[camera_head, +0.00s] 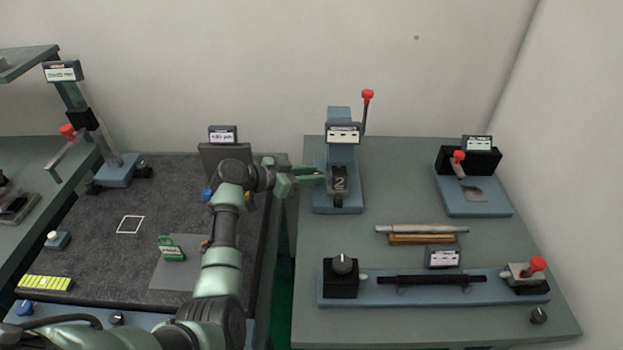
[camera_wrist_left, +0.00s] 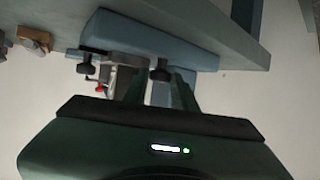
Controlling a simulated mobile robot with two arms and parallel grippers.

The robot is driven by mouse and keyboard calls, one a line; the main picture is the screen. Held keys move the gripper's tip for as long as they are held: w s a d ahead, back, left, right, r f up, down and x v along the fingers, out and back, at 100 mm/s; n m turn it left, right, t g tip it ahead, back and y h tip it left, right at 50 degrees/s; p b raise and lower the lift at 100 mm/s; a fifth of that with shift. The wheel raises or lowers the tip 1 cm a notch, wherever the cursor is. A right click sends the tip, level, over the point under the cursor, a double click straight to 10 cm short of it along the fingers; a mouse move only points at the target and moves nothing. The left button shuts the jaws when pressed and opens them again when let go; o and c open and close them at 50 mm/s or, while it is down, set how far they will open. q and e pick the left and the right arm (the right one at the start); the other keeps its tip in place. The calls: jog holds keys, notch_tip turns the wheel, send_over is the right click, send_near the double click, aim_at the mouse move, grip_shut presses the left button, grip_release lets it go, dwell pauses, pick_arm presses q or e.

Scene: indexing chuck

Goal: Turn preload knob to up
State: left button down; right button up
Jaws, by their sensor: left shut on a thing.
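My left gripper (camera_head: 312,178) reaches in from the left to the left side of a blue-grey chuck stand (camera_head: 328,203) with a dark block marked "2" (camera_head: 340,180). In the left wrist view its two fingers (camera_wrist_left: 157,88) reach to a dark knob (camera_wrist_left: 160,71) on the stand. The gripper is shut on this knob; the exact contact is hard to see. A second dark knob (camera_wrist_left: 87,68) sits beside it, outside the fingers. No readable label shows which is the preload knob, and its pointer direction is hidden. My right gripper is not in view.
A red-tipped lever (camera_head: 367,97) rises behind the stand. A metal rod (camera_head: 420,229) lies on a wooden rest to the right. In front is a blue bar fixture (camera_head: 415,298) with a black dial box (camera_head: 341,283). A gap separates the right table from the dark mat (camera_head: 100,255).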

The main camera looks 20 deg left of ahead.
pick_arm(q)
jog(key=shift+s+d+r+n+t+y+p, duration=0.1)
jog(key=shift+s+d+n+t+y+p, duration=0.05)
jog(key=shift+n+t+y+p, duration=0.3)
jog(key=shift+s+d+n+t+y+p, duration=0.15)
jog(key=shift+n+y+p, duration=0.1)
jog(key=shift+n+y, duration=0.25)
jog(key=shift+w+n+t+y+p, duration=0.1)
jog(key=shift+n+t+y+p, duration=0.3)
jog(key=shift+n+y+p, duration=0.25)
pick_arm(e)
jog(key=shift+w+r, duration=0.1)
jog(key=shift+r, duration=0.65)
pick_arm(q)
jog(key=c, duration=1.2)
grip_release()
jog(key=shift+o, duration=0.2)
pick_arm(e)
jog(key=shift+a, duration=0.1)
